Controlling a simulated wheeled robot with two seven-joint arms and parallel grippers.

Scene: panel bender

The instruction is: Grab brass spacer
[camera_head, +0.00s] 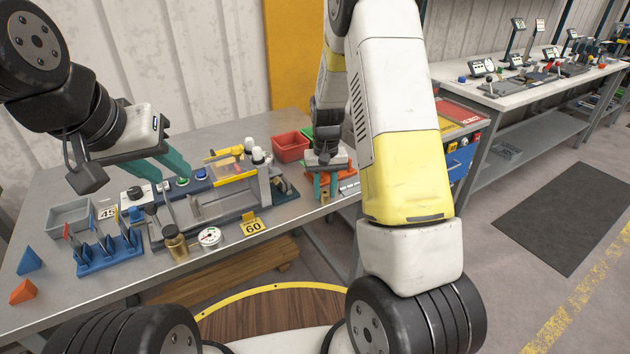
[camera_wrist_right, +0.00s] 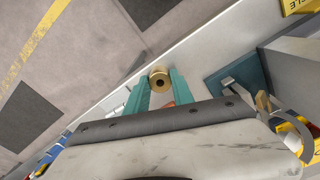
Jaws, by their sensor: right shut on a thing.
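The brass spacer (camera_wrist_right: 159,79), a short gold ring with a dark hole, sits between the teal fingertips of my right gripper (camera_wrist_right: 158,86) in the right wrist view. The gripper is shut on it. In the head view my right gripper (camera_head: 325,187) is over the front right edge of the workbench, with the small spacer (camera_head: 325,198) between its fingers. Whether the spacer touches the bench is hard to tell. My left gripper (camera_head: 132,172) is open and empty above the left part of the bench, its teal fingers spread wide.
The bender fixture (camera_head: 210,205) fills the middle of the workbench (camera_head: 55,312). Near it are a dial gauge (camera_head: 209,237), a yellow "60" tag (camera_head: 252,225), and a blue rack (camera_head: 108,252). A red bin (camera_head: 290,147) stands behind.

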